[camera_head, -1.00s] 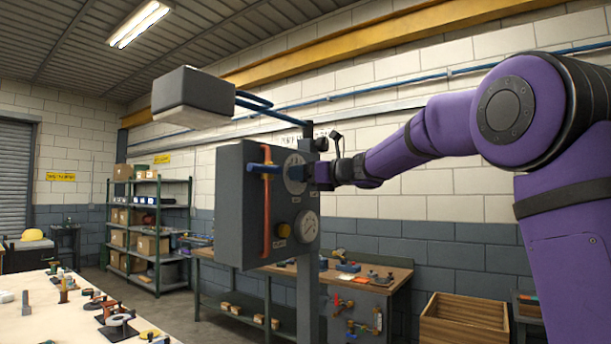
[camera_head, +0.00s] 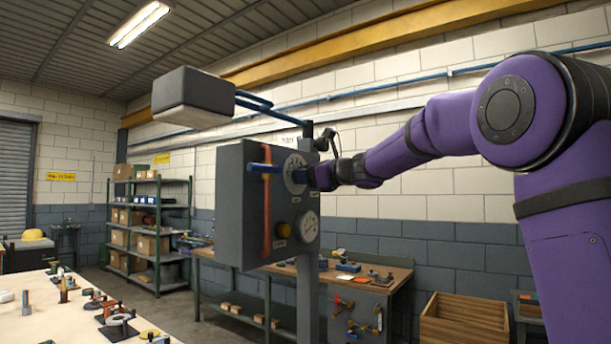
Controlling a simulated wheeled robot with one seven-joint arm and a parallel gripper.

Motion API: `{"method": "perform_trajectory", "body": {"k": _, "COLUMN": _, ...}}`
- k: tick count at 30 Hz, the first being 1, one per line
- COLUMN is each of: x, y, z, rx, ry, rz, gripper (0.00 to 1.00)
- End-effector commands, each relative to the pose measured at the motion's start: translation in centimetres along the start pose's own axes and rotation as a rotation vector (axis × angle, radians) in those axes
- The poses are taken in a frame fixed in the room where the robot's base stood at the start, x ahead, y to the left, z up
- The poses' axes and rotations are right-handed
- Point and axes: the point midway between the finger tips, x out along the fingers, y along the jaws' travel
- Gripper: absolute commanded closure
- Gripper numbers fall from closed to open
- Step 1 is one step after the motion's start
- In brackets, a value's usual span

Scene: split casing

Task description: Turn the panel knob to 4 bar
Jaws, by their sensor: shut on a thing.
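The grey panel box (camera_head: 233,205) stands on a post in the middle of the head view. Its right-hand face carries a round dial (camera_head: 295,172) at the top, where the panel knob sits. My gripper (camera_head: 312,177) is at this dial, shut on the knob. The knob itself is mostly hidden behind my gripper, and its pointer and the scale figures are too small to read. Below is a white round gauge (camera_head: 308,227); its reading cannot be told. A yellow button (camera_head: 283,230) is left of the gauge.
An orange pipe (camera_head: 266,215) and a blue bar (camera_head: 264,168) stand out from the box's front. A grey lamp head (camera_head: 195,98) hangs above. A workbench (camera_head: 365,272) is behind, a wooden crate (camera_head: 465,320) at right, and a table with parts (camera_head: 50,325) at lower left.

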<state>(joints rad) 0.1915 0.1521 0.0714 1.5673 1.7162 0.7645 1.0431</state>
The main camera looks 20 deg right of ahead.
Motion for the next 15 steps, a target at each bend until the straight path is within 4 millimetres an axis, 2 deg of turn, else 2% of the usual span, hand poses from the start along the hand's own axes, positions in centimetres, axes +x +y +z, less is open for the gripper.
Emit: {"method": "perform_trajectory", "body": {"k": 15, "x": 0.0, "y": 0.02, "z": -0.01, "rx": -0.469, "ry": 0.0, "rz": 0.0, "gripper": 0.73}}
